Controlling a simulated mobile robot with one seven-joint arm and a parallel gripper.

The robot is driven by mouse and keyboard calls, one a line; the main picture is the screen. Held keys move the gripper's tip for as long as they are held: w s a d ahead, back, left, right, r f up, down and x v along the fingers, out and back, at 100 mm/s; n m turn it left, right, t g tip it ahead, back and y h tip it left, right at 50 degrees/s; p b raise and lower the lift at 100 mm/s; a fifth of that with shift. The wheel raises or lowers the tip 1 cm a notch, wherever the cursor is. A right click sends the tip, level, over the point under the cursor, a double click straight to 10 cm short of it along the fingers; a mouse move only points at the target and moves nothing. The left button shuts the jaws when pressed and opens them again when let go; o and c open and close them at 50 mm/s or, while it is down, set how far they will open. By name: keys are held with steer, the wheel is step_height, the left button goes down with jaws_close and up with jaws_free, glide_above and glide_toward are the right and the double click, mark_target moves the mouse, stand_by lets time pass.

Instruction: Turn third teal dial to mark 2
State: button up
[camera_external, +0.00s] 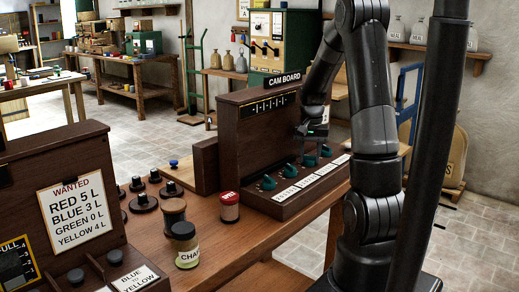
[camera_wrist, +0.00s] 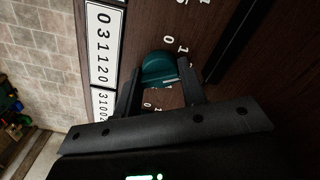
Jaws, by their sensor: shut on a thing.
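The cam board (camera_external: 256,132) is a dark wooden panel with a row of teal dials along its sloping front ledge. The dials include a nearest one (camera_external: 269,182), a second (camera_external: 289,170), a third (camera_external: 308,161) and a far one (camera_external: 325,151). My gripper (camera_external: 314,142) is low over the far part of this row. In the wrist view my gripper (camera_wrist: 160,87) has its two fingers at the sides of a teal dial (camera_wrist: 159,66), shut on it. A white mark shows on the dial's lower edge. Printed numerals 0 and 1 show around it; others are partly hidden.
White number strips (camera_wrist: 101,45) run beside the dials. A red-lidded jar (camera_external: 229,207), a chalk jar (camera_external: 185,245) and dark knobs (camera_external: 144,201) stand on the bench left of the board. A wooden sign board (camera_external: 75,205) stands at the near left.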

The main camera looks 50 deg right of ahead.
steer(key=shift+m, duration=1.1)
steer(key=o, duration=1)
step_height(320, 180, up, 11)
steer(key=shift+f, duration=0.1)
